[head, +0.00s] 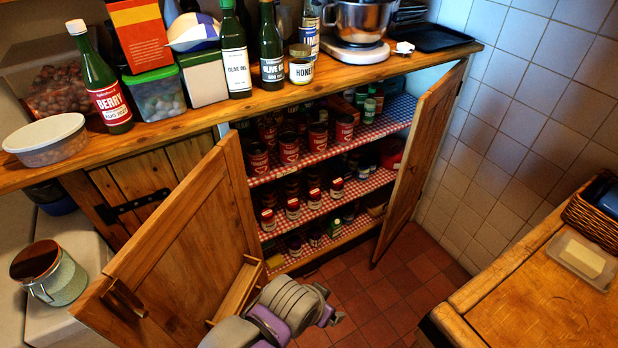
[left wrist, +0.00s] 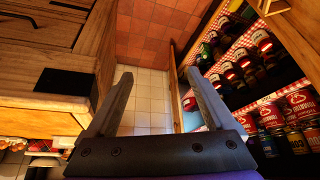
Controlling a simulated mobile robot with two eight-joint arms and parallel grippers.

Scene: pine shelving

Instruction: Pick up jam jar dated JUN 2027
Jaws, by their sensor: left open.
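Small dark jars with white labels and red bands, which look like the jam jars (head: 292,208), stand in a row along the front of the middle shelf of the open cupboard. Similar jars (left wrist: 262,42) show at the upper right of the left wrist view, tilted by the camera angle. Dates are too small to read, so I cannot tell which is JUN 2027. My left gripper (left wrist: 159,74) is open and empty, with floor and door showing between its fingers. In the head view my left arm is low in front of the cupboard, apart from the jars. My right gripper is out of view.
The left cupboard door (head: 185,245) and right door (head: 422,160) stand open on either side. Red tins (head: 289,148) line the upper shelf. Bottles and a scale crowd the countertop (head: 390,62). A wooden table (head: 545,300) is at right. Tiled floor (head: 375,300) is clear between.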

